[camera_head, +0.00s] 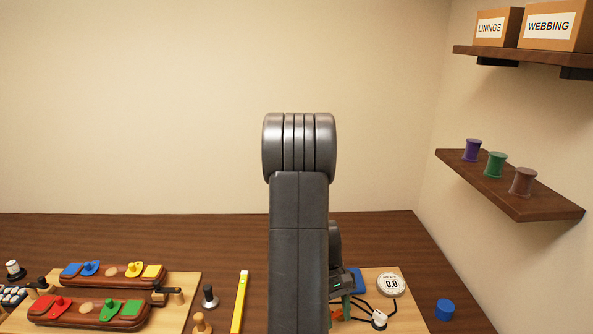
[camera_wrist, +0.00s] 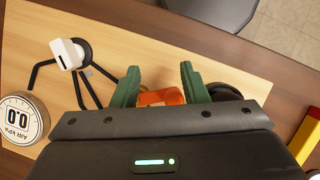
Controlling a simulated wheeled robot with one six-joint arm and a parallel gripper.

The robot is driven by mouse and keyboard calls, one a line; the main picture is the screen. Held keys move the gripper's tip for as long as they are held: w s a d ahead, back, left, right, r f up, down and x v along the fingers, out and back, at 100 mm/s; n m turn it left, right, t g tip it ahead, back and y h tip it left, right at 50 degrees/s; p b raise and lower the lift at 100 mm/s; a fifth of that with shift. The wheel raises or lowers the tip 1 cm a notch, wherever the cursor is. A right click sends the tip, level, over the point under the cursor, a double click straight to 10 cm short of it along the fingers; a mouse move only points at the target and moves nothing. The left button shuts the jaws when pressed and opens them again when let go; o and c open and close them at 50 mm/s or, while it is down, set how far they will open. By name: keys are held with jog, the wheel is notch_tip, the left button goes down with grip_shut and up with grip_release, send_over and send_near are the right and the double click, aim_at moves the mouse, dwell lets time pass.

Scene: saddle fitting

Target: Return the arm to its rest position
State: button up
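My arm rises in the middle of the head view and hides part of the bench. My gripper (camera_wrist: 160,85) shows in the wrist view as two green fingers standing well apart. An orange piece (camera_wrist: 162,97) lies between and beyond them, low over a pale wooden board (camera_wrist: 235,80). Whether a finger touches the orange piece is hard to see. In the head view my gripper is mostly hidden behind the arm, with green and orange bits at the arm's lower right.
A round dial reading 0.0 (camera_head: 391,285) and a white-headed stand with black legs (camera_head: 379,319) are close right of my arm. A blue cylinder (camera_head: 445,309) stands farther right. At left are a yellow bar (camera_head: 240,302) and brown holders with coloured pieces (camera_head: 90,313). Shelves (camera_head: 510,188) hang at right.

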jog(key=n, duration=0.1)
jog(key=d+n, duration=0.1)
jog(key=n+t+h, duration=0.1)
jog(key=n, duration=0.1)
jog(key=shift+s+d, duration=0.25)
jog(key=v, duration=1)
jog(key=shift+a+r+b, duration=0.15)
jog(key=shift+r+b, duration=0.2)
jog(key=shift+b, duration=0.05)
jog(key=shift+w, duration=0.1)
